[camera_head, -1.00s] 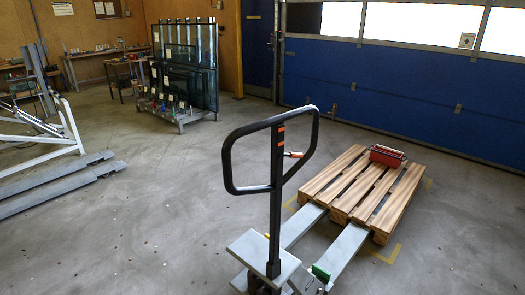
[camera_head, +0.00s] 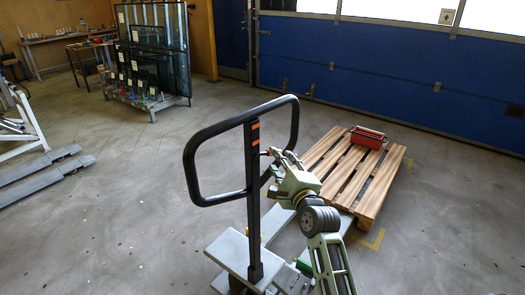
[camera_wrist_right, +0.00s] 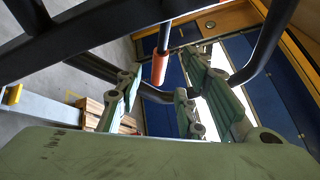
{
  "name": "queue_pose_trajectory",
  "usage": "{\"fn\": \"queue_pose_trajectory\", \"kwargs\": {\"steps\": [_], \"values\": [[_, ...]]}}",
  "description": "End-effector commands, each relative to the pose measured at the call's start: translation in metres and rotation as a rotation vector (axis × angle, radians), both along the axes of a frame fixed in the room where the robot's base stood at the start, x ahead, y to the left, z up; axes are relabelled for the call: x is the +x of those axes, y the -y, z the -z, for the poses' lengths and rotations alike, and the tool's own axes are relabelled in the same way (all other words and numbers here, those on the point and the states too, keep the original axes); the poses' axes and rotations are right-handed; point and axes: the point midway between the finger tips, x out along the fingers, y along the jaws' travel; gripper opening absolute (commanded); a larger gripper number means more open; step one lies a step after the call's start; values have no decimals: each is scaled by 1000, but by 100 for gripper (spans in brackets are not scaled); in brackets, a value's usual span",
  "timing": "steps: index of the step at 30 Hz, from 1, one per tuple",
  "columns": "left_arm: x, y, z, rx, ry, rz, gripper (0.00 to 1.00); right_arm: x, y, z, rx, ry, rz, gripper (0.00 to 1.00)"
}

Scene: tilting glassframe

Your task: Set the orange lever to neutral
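The orange lever (camera_wrist_right: 159,68) shows in the right wrist view as an orange grip on a dark stem. It lies between the spread green fingers of my right gripper (camera_wrist_right: 163,82), with visible gaps beside it. In the head view only a small part of the lever (camera_head: 265,153) shows, beside the black post inside the looped handle (camera_head: 193,160) of the pallet jack. My right gripper (camera_head: 278,163) is open there, just right of the post, and its fingers hide much of the lever. My left gripper is not in view.
The looped handle's bars surround the gripper closely. A wooden pallet (camera_head: 352,182) with a red box (camera_head: 368,137) stands behind the jack. A glass rack (camera_head: 150,97) stands at the back left, and grey forks (camera_head: 45,177) lie at the left. The floor between is clear.

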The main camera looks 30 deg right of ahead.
Motion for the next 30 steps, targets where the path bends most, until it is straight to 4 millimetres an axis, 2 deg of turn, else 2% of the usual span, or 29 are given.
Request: {"fn": "queue_pose_trajectory", "kwargs": {"steps": [6,12,23,30], "values": [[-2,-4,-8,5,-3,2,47,35,8,-2,-3,-1,0,35],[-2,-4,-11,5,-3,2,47,55,11,0,-5,-2,0,35],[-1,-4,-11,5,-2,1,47,60,12,0,-5,-1,1,35],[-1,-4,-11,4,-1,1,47,60,12,0,-5,-1,1,15]]}}
